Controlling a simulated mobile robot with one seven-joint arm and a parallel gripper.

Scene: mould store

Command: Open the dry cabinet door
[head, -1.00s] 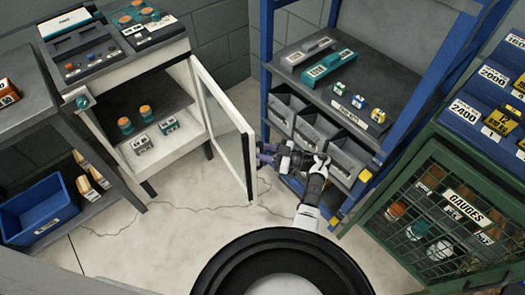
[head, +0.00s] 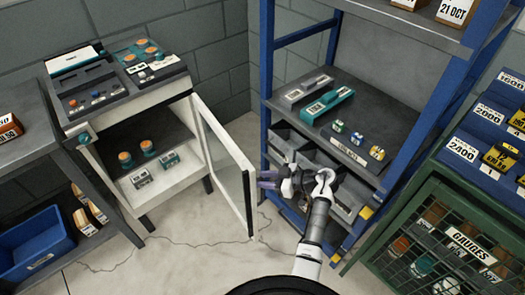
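The dry cabinet (head: 168,187) is the white-framed cabinet at left centre. Its glazed door (head: 226,165) stands wide open, swung out to the right from the hinge side, so the inside shows. Inside are two orange-topped teal items (head: 135,157) on the dark upper shelf and two small labelled boxes (head: 155,170) on the white floor. My gripper (head: 266,180) is just right of the door's free edge, in front of the blue rack.
A blue rack (head: 378,190) with grey bins stands close behind my gripper. A green mesh cage (head: 430,240) marked GAUGES is at right. A dark bench (head: 30,150) with a blue crate (head: 35,243) below is at left. The cracked pale floor (head: 190,250) before the cabinet is clear.

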